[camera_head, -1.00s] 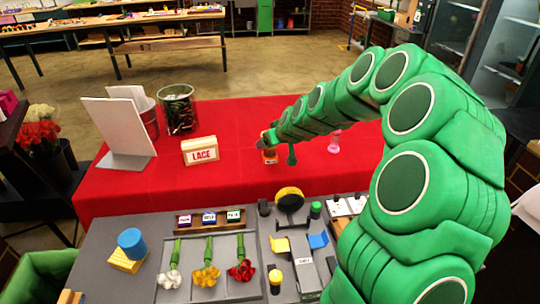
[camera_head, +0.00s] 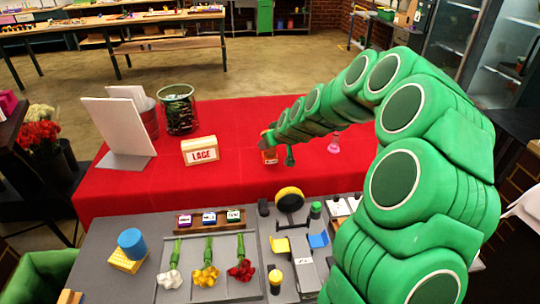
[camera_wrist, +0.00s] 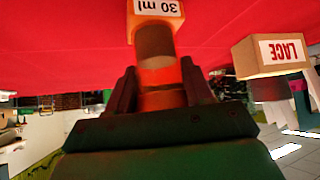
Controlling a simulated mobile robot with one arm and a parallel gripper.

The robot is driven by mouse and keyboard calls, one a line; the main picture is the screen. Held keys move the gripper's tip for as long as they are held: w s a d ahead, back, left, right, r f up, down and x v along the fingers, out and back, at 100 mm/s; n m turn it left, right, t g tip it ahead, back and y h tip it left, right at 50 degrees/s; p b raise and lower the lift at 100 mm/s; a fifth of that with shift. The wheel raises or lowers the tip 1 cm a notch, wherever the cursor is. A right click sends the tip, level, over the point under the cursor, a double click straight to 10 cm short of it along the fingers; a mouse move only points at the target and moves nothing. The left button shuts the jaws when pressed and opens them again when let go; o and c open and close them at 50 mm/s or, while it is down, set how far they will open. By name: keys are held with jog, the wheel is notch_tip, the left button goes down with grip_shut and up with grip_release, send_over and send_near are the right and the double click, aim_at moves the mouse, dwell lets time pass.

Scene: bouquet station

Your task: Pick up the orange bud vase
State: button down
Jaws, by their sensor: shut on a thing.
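The orange bud vase (camera_head: 270,157) is on the red-covered table at my gripper, near the middle of the head view. In the wrist view the vase (camera_wrist: 160,75) shows an orange body, a brownish band and a white "30 ml" label, seen upside down. My gripper (camera_wrist: 160,92) has its two dark fingers on either side of the vase and is shut on it. In the head view my gripper (camera_head: 277,147) partly hides the vase. I cannot tell whether its base touches the cloth.
A "LACE" box (camera_head: 200,151) stands left of the vase, and a pink vase-like object (camera_head: 334,145) stands to its right. The grey counter (camera_head: 120,282) in front holds flowers and small items.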

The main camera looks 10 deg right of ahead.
jog(key=shift+r, duration=0.65)
notch_tip(320, 180, up, 2)
jog(key=shift+s+r, duration=0.1)
jog(key=s+r, duration=0.9)
jog(key=s, duration=0.4)
jog(key=shift+s+d+r, duration=0.25)
jog(key=shift+s+d, duration=0.05)
jog(key=shift+s, duration=0.1)
